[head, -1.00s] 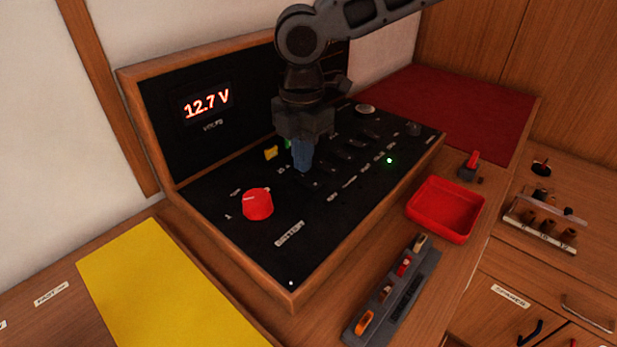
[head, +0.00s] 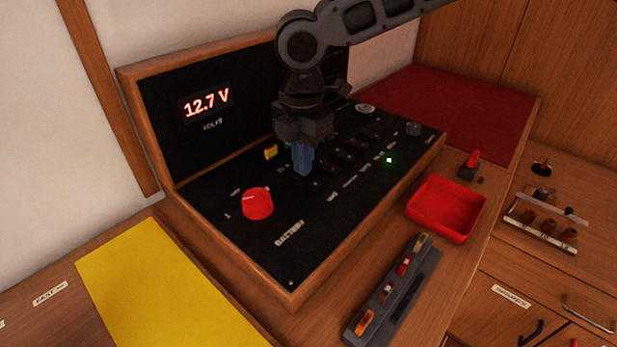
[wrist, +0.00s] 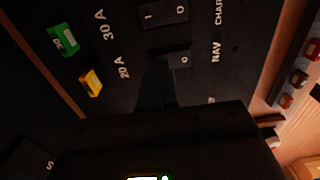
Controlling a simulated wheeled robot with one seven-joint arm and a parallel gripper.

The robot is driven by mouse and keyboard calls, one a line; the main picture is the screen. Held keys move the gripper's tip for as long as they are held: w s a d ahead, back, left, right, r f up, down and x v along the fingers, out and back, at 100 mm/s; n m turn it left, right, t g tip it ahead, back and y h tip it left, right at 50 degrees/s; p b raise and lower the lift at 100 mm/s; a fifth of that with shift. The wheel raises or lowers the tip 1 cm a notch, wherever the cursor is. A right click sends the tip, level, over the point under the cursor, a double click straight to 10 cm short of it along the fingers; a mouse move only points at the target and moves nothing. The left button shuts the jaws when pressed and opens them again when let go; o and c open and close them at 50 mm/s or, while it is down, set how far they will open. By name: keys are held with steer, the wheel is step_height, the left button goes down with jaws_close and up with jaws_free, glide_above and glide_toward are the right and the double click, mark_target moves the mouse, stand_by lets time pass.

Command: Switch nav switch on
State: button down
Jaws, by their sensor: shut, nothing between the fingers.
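The nav switch (wrist: 179,60) is a black rocker beside the NAV label (wrist: 215,52) in the wrist view. Its end marked O shows; the other end is hidden behind my fingertips. I cannot tell which way the rocker is tipped. My gripper (head: 302,167) points down at the black panel (head: 235,245) in the head view, with blue fingertips together and empty. In the wrist view the dark fingertips (wrist: 157,72) are over or against the switch's left end; contact is not clear. In the head view I cannot make out the nav switch near the gripper.
The neighbouring rocker (wrist: 165,13) lies just above in the wrist view. A green fuse (wrist: 63,39) and yellow fuse (wrist: 91,82) stand to the left. A red knob (head: 257,203), lit green lamp (head: 389,160) and 12.7 V display (head: 207,104) are on the console. A red tray (head: 446,208) stands right.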

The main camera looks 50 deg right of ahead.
steer(key=shift+f, duration=0.5)
step_height(320, 180, up, 7)
steer(key=p, duration=0.7)
steer(key=shift+r, duration=0.1)
stand_by(0.4)
stand_by(0.5)
